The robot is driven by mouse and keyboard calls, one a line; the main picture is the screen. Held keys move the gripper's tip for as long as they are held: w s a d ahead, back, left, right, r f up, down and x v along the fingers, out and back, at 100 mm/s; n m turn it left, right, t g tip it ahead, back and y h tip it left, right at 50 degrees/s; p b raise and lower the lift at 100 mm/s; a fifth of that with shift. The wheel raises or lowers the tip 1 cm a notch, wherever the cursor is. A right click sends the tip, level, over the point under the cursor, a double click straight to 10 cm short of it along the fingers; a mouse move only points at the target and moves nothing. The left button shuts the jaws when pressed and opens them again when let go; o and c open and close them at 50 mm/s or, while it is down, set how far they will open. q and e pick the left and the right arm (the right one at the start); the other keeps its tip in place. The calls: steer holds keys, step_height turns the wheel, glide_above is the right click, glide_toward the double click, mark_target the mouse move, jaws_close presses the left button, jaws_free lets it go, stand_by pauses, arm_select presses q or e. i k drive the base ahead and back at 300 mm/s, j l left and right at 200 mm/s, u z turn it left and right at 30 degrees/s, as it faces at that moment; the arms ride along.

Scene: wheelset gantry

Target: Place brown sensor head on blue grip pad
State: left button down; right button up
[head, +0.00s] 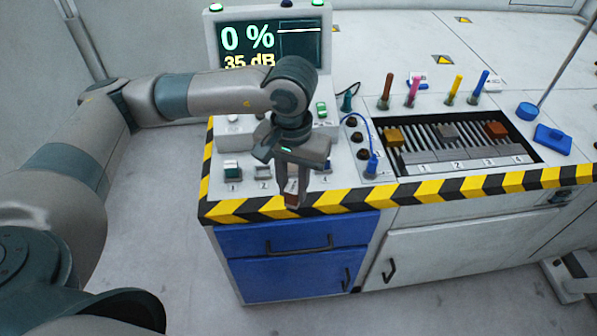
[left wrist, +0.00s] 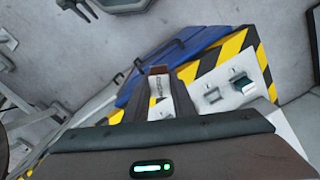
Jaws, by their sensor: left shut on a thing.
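My left gripper (head: 291,188) points down at the bench's front edge, shut on a small brown block, which looks like the brown sensor head (head: 291,201). The block's lower end shows below the fingertips; the fingers hide the rest. In the left wrist view, a brown end (left wrist: 158,70) and a pale marked face show between the fingers. A flat blue block (head: 553,138), possibly the blue grip pad, lies at the far right of the bench, well apart from the gripper. My right gripper is not in view.
A slotted tray (head: 462,156) holds brownish and grey blocks in numbered places. Several coloured pegs (head: 449,95) stand behind it. A display (head: 268,40) reads 0 %. Striped tape (head: 430,190) edges the bench.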

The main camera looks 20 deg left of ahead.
mark_target(566, 150)
steer(key=i+l+z, duration=0.2)
steer(key=z, duration=0.3)
steer(key=i+l+z, duration=0.1)
steer(key=z, duration=0.35)
steer(key=i+j+z, duration=0.15)
steer(key=i+z, duration=0.2)
steer(key=i, duration=1.3)
